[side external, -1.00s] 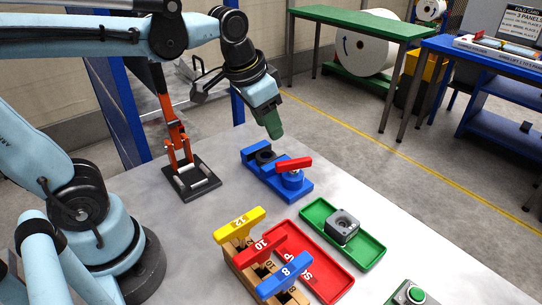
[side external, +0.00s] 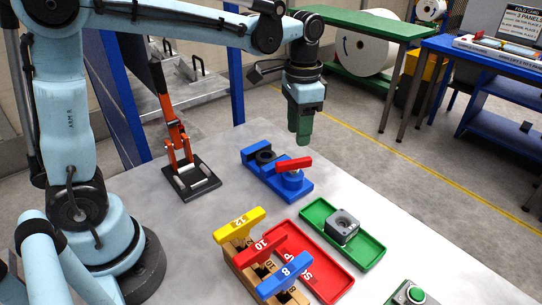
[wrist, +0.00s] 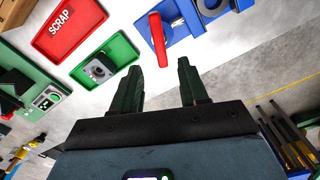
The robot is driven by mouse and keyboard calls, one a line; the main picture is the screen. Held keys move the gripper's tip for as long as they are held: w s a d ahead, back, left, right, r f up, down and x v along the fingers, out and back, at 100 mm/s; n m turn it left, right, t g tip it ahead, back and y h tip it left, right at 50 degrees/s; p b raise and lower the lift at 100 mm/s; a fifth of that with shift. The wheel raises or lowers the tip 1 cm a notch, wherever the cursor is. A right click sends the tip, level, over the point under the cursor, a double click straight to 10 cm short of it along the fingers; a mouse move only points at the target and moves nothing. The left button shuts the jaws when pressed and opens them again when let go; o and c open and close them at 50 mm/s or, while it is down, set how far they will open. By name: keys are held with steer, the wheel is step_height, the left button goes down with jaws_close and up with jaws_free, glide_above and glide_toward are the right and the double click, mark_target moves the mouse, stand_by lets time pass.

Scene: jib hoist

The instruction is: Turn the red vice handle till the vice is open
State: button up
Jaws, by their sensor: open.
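The blue vice (side external: 262,172) sits near the back edge of the metal table, with a dark round part (side external: 265,157) at its left. Its red handle (side external: 294,164) lies across the top of a blue round post at the right end. My gripper (side external: 300,138) points down above and just behind the handle, apart from it. In the wrist view my gripper (wrist: 162,75) has its two green fingers spread with nothing between them. The red handle (wrist: 158,40) shows just beyond the fingers, and the vice (wrist: 190,22) is cut by the top edge.
A green tray (side external: 370,256) holds a grey block (side external: 342,228). A red scrap tray (side external: 335,284) and a wooden rack (side external: 240,262) with yellow, red and blue T-handles stand in front. An orange-handled clamp (side external: 178,140) stands left. A green button box (side external: 412,294) is front right.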

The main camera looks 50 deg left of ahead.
mark_target(296, 160)
steer(key=shift+f, duration=4)
jaws_close()
